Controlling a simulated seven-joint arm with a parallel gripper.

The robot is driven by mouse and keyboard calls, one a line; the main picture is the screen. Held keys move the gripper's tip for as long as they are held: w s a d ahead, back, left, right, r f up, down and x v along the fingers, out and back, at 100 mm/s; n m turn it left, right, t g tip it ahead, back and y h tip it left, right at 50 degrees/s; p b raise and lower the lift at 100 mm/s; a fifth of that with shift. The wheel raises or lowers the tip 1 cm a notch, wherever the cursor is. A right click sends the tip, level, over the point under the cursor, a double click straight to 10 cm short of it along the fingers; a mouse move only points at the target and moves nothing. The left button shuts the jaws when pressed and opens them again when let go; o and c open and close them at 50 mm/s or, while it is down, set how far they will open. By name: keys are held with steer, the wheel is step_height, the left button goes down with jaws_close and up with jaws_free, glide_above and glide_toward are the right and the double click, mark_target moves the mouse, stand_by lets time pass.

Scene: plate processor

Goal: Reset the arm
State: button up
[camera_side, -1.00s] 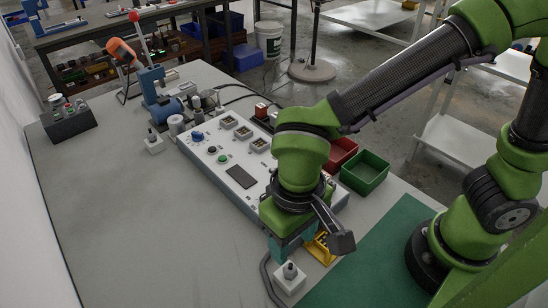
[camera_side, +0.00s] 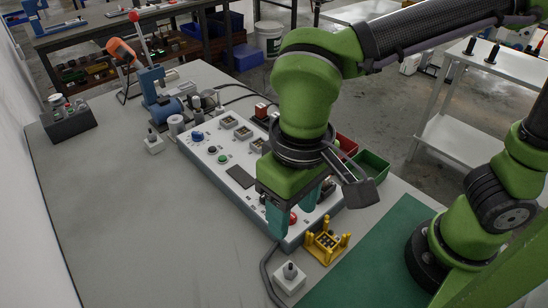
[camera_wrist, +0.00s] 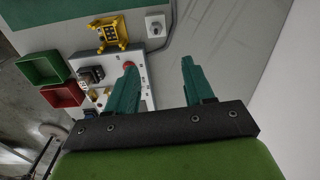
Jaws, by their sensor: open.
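My gripper (camera_side: 291,211) is open and empty, its two teal fingers pointing down above the near end of the white control panel (camera_side: 226,186). In the wrist view my gripper (camera_wrist: 158,78) shows its fingers spread wide, with only grey table and the panel edge between and beyond them. A red button (camera_wrist: 129,66) on the panel lies by one finger. A yellow fixture (camera_side: 326,243) with upright posts stands on the table just in front of the panel, apart from my gripper; it also shows in the wrist view (camera_wrist: 110,34).
A small white box with a dark knob (camera_side: 289,277) and a cable sits at the near table edge. Green (camera_side: 372,166) and red (camera_side: 346,144) bins stand right of the panel. A blue machine (camera_side: 160,95) stands at the back. The left table area (camera_side: 95,200) is clear.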

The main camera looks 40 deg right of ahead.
steer(key=w+d+r+m+t, duration=0.1)
steer(key=d+r+m+t, duration=0.1)
steer(key=d, duration=0.9)
steer(key=w+d+r+m+t+y, duration=0.1)
steer(key=d+t, duration=0.4)
steer(key=d, duration=0.7)
steer(key=shift+w+r+m+y, duration=0.3)
steer(key=shift+w+r+m, duration=0.2)
steer(key=shift+w+m, duration=0.3)
steer(key=shift+s, duration=0.1)
